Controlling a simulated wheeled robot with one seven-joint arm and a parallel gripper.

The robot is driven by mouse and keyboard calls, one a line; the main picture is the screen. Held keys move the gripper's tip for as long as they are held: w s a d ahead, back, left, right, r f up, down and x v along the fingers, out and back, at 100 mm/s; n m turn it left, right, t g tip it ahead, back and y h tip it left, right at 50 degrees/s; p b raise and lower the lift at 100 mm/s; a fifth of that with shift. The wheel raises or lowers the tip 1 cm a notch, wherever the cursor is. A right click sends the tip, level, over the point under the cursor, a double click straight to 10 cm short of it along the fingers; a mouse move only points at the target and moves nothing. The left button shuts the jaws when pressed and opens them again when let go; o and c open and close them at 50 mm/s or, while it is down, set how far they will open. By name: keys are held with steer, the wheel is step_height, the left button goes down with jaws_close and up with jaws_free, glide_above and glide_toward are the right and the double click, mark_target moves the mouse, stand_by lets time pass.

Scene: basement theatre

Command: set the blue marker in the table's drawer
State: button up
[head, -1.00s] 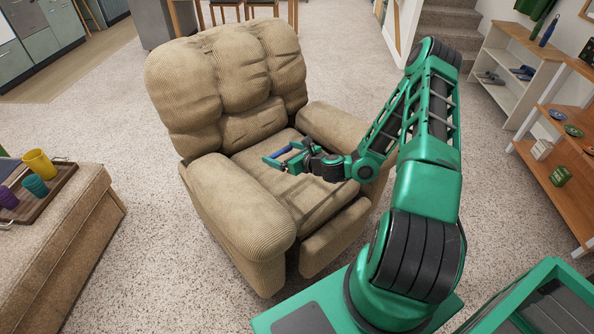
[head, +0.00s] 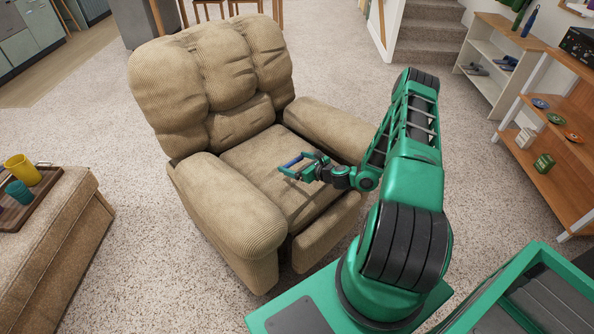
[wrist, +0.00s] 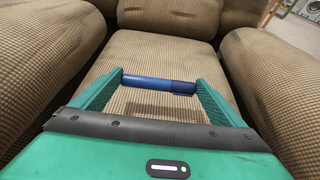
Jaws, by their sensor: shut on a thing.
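The blue marker (wrist: 158,83) lies crosswise between the two fingers of my gripper (wrist: 150,84) in the wrist view, its ends against the fingertips. In the head view my gripper (head: 291,167) is shut on the marker (head: 292,160), held above the seat of the tan recliner (head: 262,163). The table's drawer cannot be made out in either view.
The recliner's armrests (head: 227,203) rise on both sides of the seat. A tan ottoman (head: 62,245) with a tray and cups stands at the left. A wooden shelf (head: 570,155) holds small dishes at the right. Carpet (head: 90,120) is clear around the recliner.

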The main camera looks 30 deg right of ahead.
mark_target(298, 169)
steer(key=shift+w+d+f, duration=0.25)
steer(key=shift+d+f, duration=0.4)
steer(key=shift+d, duration=0.15)
steer(key=shift+f, duration=1.85)
steer(key=shift+f, duration=0.1)
steer(key=o, duration=0.7)
